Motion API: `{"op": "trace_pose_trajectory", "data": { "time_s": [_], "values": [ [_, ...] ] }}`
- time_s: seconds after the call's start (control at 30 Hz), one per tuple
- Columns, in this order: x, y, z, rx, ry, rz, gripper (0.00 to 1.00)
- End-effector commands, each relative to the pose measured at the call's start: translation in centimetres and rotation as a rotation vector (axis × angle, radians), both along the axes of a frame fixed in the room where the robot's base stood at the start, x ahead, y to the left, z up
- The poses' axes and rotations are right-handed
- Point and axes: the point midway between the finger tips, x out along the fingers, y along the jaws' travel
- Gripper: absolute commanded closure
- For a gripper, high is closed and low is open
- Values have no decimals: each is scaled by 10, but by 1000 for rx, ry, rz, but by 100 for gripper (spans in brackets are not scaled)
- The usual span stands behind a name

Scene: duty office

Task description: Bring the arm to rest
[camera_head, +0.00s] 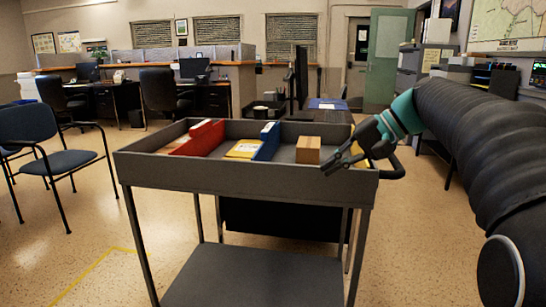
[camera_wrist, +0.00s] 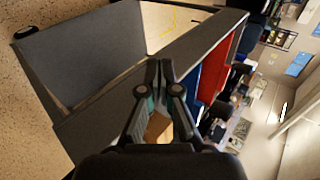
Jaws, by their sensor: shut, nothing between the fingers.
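My gripper (camera_head: 334,168) is shut and empty. In the head view it reaches in from the right and shows in front of the right end of the cart's top tray (camera_head: 240,178), close to the tray's front rim. In the wrist view my gripper (camera_wrist: 160,66) points along the cart's grey side, with its fingertips together. My arm (camera_head: 470,120) is bent down from the right side of the picture. Whether the fingers touch the rim cannot be told.
The tray holds a red binder (camera_head: 199,137), a yellow packet (camera_head: 243,149), a blue binder (camera_head: 268,141) and a brown box (camera_head: 308,150). A blue chair (camera_head: 66,160) stands at left. Desks and an open green door (camera_head: 388,60) are behind. Floor at front left is clear.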

Motion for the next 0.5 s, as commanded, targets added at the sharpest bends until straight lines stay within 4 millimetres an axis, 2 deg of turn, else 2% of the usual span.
{"op": "trace_pose_trajectory", "data": {
  "time_s": [0.23, 0.5],
  "values": [
    [-59, 12, -39, -197, -15, -41, 100],
    [-141, 4, -103, -478, -89, -60, 100]
  ]
}}
